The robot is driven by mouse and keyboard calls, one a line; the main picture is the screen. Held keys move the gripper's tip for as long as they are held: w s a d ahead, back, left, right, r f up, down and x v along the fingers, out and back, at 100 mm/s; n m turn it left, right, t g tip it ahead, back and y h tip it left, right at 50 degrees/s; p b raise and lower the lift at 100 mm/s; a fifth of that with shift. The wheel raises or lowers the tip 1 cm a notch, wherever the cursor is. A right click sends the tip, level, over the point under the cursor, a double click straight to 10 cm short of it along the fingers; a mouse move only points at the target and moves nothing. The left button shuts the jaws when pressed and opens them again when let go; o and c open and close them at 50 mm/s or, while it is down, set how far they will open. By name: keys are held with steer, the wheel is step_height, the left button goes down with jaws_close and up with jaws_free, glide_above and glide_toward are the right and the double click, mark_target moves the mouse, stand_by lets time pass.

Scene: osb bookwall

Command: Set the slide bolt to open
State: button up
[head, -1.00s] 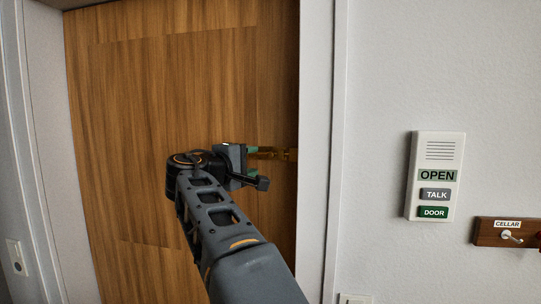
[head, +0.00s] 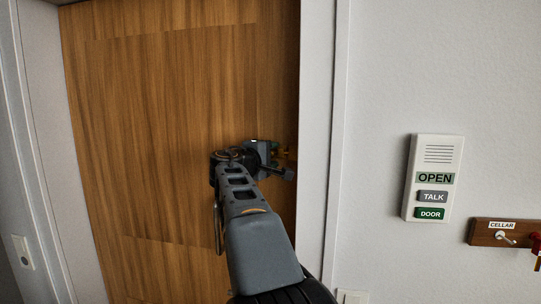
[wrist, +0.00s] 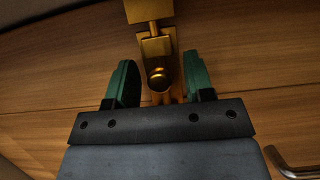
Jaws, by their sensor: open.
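The brass slide bolt (wrist: 150,45) is mounted on the wooden door. In the wrist view its round knob (wrist: 157,78) sits between the two green fingers of my gripper (wrist: 160,83). The fingers are apart, with a visible gap on both sides of the knob. In the head view my gripper (head: 272,154) is at the door's right edge and hides most of the bolt. Only a bit of brass (head: 289,156) shows beside the fingers there.
The wooden door (head: 150,120) is within a white frame (head: 318,130). A door intercom (head: 434,178) and a key rack (head: 490,233) labelled CELLAR are on the wall to the right. A metal handle (wrist: 290,168) shows at the lower right of the wrist view.

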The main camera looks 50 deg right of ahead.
steer(key=shift+c, duration=0.5)
jaws_close()
steer(key=shift+w+a, duration=0.35)
steer(key=shift+w, duration=0.25)
steer(key=shift+w+a, duration=0.35)
steer(key=shift+w, duration=0.2)
steer(key=shift+c, duration=1.8)
jaws_free()
steer(key=o, duration=0.3)
steer(key=shift+w+a, duration=0.15)
steer(key=shift+w, duration=0.05)
steer(key=shift+o, duration=0.8)
steer(key=shift+s, duration=0.1)
